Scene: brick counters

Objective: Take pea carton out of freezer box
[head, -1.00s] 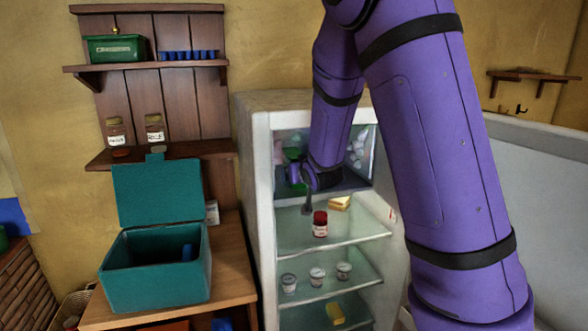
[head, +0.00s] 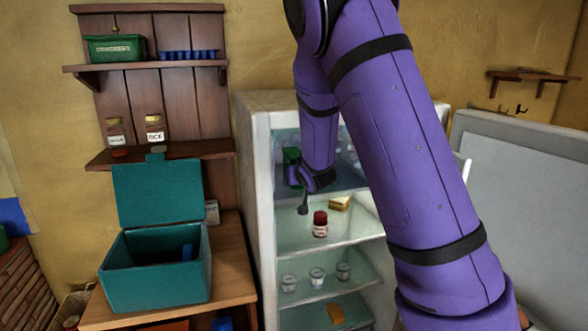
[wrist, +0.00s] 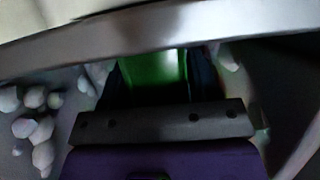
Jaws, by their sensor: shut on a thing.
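The pea carton is a green box (wrist: 155,72) held between the dark fingers of my gripper (wrist: 158,85) in the wrist view. In the head view a bit of the green carton (head: 291,155) shows at the left of my purple wrist, in the top freezer compartment (head: 352,177) of the fridge. My gripper (head: 293,172) is shut on it near the compartment's front opening. My forearm hides much of the right side of the compartment. A pale edge crosses the wrist view in front of the carton.
Below are glass shelves with a red-capped jar (head: 320,224), a yellow wedge (head: 339,203) and small cups (head: 317,277). White frosty lumps (wrist: 34,125) lie beside the gripper. An open teal box (head: 155,270) stands on the wooden counter (head: 228,260) at left.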

